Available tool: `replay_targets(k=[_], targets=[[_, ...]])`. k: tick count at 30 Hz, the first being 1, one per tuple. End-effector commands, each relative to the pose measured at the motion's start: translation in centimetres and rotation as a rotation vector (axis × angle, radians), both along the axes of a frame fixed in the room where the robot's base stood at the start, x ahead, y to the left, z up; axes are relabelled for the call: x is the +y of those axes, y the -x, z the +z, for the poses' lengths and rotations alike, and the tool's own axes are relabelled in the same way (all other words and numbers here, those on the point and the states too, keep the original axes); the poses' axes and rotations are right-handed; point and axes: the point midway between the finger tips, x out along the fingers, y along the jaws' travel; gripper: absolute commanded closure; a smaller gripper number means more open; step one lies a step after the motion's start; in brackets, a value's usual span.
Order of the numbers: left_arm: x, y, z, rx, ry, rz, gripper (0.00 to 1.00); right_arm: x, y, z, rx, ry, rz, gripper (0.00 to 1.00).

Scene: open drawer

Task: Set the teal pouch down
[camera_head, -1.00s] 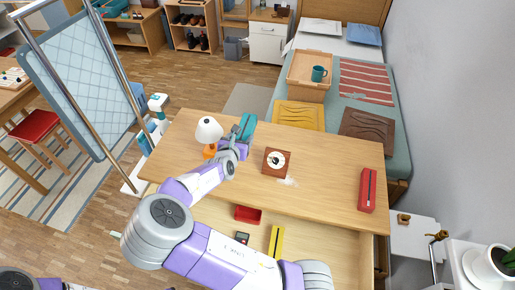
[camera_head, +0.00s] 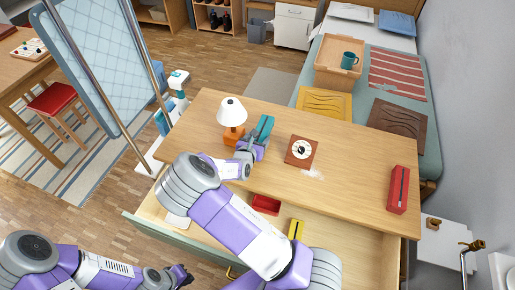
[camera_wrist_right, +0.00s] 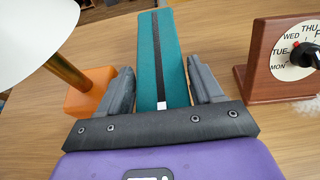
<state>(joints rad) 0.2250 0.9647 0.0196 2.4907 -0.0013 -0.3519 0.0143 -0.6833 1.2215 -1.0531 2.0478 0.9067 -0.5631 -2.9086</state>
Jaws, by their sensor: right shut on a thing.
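The teal pouch (camera_head: 264,128) is a long teal block with a dark stripe, at the back left of the desk between the lamp and the clock. It also shows in the right wrist view (camera_wrist_right: 175,45), running away from me between the fingers. My right gripper (camera_head: 256,142) is shut on its near end, with the fingers (camera_wrist_right: 163,88) on either side. The pouch is low over the desktop; I cannot tell whether its underside touches the wood. My left gripper (camera_head: 184,276) is at the bottom left, in front of the drawer, apart from the pouch; its jaws are too small to judge.
The white-shaded lamp (camera_head: 231,112) with an orange base stands close left of the pouch. A wooden dial clock (camera_head: 301,151) is to its right. A red box (camera_head: 398,190) lies at the desk's right. The open drawer (camera_head: 345,240) holds a red tray (camera_head: 266,204) and a yellow item (camera_head: 296,229).

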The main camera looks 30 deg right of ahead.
Motion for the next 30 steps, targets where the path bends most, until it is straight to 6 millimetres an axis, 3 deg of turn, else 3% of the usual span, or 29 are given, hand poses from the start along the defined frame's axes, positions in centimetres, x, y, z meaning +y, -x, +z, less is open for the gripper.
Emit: replay_targets(k=[9, 20, 21, 25, 30], targets=[[0.0, 0.0, -1.7, 0.000, 0.000, 0.000, 1.00, 0.0, 0.0, -3.9, 0.000, 0.000, -0.001, 0.70], [0.0, 0.0, -1.5, 0.000, 0.000, 0.000, 1.00, 0.0, 0.0, -4.0, 0.000, 0.001, 0.001, 0.70], [0.0, 0.0, -1.5, 0.000, 0.000, 0.000, 1.00, 0.0, 0.0, -4.1, 0.000, 0.000, 0.001, 0.30], [0.0, 0.0, -1.5, 0.000, 0.000, 0.000, 1.00, 0.0, 0.0, -4.0, 0.000, 0.000, 0.000, 0.10], [0.0, 0.0, -1.5, 0.000, 0.000, 0.000, 1.00, 0.0, 0.0, -4.0, 0.001, -0.001, 0.000, 0.09]])
